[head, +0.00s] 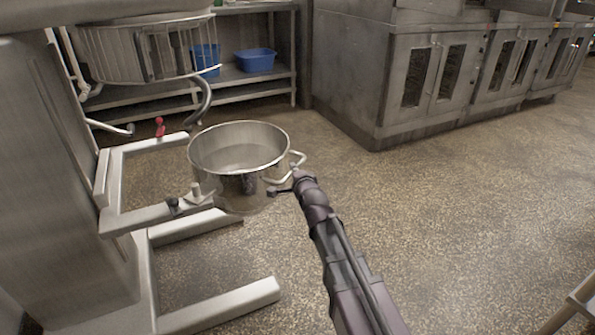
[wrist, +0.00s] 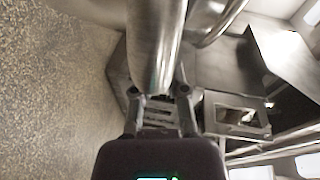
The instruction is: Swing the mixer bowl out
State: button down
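The steel mixer bowl (head: 228,185) is round, open and upright. It stands at the right of the mixer's pale bowl arms (head: 150,217), low in front of the mixer column (head: 50,190). A bent tube handle (head: 299,157) sticks out from its right side. My gripper (head: 283,184) is at this handle, reaching in from the lower right. In the wrist view, a shiny metal bar runs down between the two fingers of my gripper (wrist: 158,94). Whether the fingers press on it is not clear. The bowl's inside looks empty.
A wire guard (head: 150,50) and a curved hook (head: 203,100) hang above and behind the bowl. A shelf with blue tubs (head: 255,60) stands at the back. Steel ovens (head: 430,75) line the back right.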

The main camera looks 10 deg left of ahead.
jog(key=s+d+f+n+g+h+p, duration=0.2)
jog(key=s+d+f+n+g, duration=0.1)
jog(key=d, duration=0.6)
jog(key=s+d+f+n+g+h+p, duration=0.2)
jog(key=s+d+f+n+g+p, duration=0.1)
jog(key=d, duration=0.6)
jog(key=s+d+f+n+g+h+p, duration=0.1)
jog(key=s+d+n+g+h+p, duration=0.2)
jog(key=s+d, duration=1.2)
jog(key=s+n+g, duration=0.2)
jog(key=g, duration=0.3)
jog(key=shift+d+f+g, duration=0.3)
jog(key=shift+w, duration=0.1)
jog(key=shift+a, duration=0.1)
